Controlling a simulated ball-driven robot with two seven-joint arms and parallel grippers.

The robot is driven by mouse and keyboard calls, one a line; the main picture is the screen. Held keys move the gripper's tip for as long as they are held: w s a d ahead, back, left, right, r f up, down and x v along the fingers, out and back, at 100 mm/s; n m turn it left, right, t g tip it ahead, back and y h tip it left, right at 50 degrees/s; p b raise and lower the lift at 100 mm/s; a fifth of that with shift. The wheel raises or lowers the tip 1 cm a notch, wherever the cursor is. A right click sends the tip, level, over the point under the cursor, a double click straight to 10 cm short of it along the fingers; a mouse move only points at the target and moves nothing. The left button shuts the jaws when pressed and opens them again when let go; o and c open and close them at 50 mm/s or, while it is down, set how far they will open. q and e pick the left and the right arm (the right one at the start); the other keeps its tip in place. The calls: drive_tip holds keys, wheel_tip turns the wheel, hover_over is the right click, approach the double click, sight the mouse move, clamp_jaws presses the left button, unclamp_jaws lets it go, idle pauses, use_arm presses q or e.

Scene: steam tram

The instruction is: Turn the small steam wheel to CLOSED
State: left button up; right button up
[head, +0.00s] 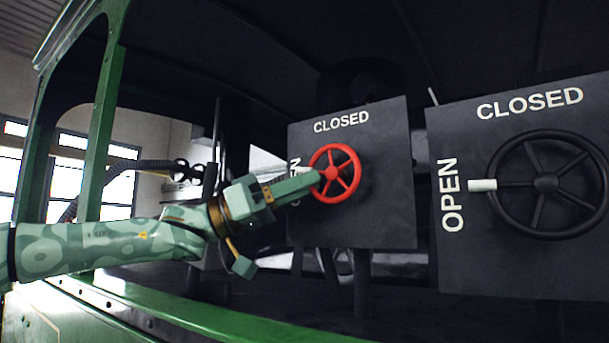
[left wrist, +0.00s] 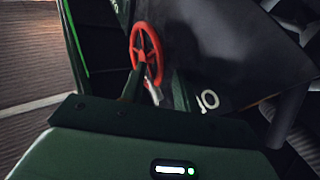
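The small red steam wheel (head: 336,173) sits on a dark panel (head: 385,215) marked CLOSED at the top and OPEN, partly hidden, at the left. Its white pointer (head: 304,170) points left, at OPEN. My left gripper (head: 314,182) reaches in from the left, its fingertips at the wheel's left rim. In the left wrist view the red wheel (left wrist: 146,50) is ahead. The fingers (left wrist: 155,90) stand apart there, with the lower rim and white pointer (left wrist: 153,92) between or just beyond them; I cannot tell whether they touch. My right gripper is in neither view.
A larger black wheel (head: 546,183) is on a second panel (head: 470,270) to the right; its white pointer (head: 482,185) points left at OPEN. A green cab post (head: 103,125) stands at the left, and a green ledge (head: 200,315) runs below my arm.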

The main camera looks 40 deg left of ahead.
use_arm(q)
drive_tip(key=shift+d+r, duration=0.1)
drive_tip(key=shift+s, duration=0.2)
clamp_jaws()
drive_tip(key=shift+r+m, duration=0.2)
drive_tip(key=shift+m, duration=0.1)
drive_tip(key=shift+d+r+m+g+y, duration=0.3)
drive_tip(key=shift+r+m+g+y, duration=0.75)
drive_tip(key=shift+y, duration=0.55)
drive_tip(key=shift+d+r+m+g+y, duration=0.3)
drive_tip(key=shift+r+m+g+y, duration=0.5)
drive_tip(key=shift+m+g+y, duration=0.65)
drive_tip(key=shift+d+r+m+g+y, duration=0.3)
drive_tip(key=shift+r+m+g+y, duration=0.65)
drive_tip(key=shift+y, duration=0.8)
